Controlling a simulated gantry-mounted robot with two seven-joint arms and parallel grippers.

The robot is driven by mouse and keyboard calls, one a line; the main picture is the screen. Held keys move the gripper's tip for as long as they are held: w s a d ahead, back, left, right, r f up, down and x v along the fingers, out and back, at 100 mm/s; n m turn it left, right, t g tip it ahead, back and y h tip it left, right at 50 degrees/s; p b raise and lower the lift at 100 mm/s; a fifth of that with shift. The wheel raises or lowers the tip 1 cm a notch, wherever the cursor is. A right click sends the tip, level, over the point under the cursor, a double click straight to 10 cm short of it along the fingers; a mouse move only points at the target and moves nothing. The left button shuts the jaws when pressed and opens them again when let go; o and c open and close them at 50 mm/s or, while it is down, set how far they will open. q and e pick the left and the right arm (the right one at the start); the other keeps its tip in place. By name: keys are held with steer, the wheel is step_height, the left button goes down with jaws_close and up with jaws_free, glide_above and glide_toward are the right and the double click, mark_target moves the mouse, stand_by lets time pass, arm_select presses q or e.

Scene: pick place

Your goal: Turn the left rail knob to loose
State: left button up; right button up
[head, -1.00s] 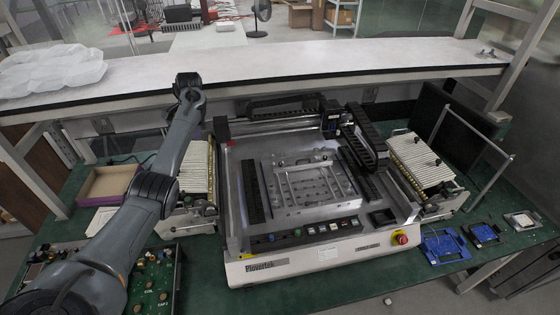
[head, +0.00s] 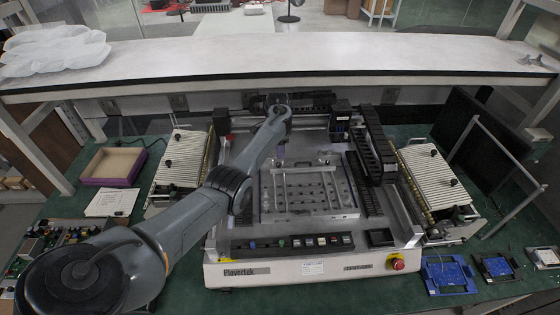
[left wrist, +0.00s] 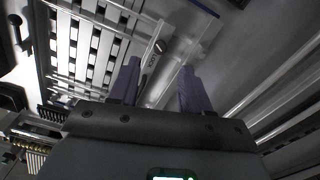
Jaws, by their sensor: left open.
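The Plovertek machine (head: 310,268) stands on the green bench with a metal work holder and rails (head: 308,190) in its middle. My left gripper (head: 281,152) is over the back of this holder in the head view, pointing down. In the left wrist view its two purple fingers (left wrist: 158,90) are apart, with nothing clamped between them. Another black knob (left wrist: 15,20) shows at the left edge. My right gripper is not in view.
Ribbed feeder banks (head: 184,158) stand left and right of the holder. A black cable chain (head: 372,150) runs along its right side. Buttons and a red stop knob (head: 397,264) line the front. A white shelf (head: 300,62) spans behind.

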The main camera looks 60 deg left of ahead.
mark_target(278, 164)
arm_select(q)
steer(key=shift+w+f+b, duration=0.1)
steer(key=shift+f+b, duration=0.65)
steer(key=shift+f, duration=2.8)
steer(key=shift+c, duration=0.2)
jaws_close()
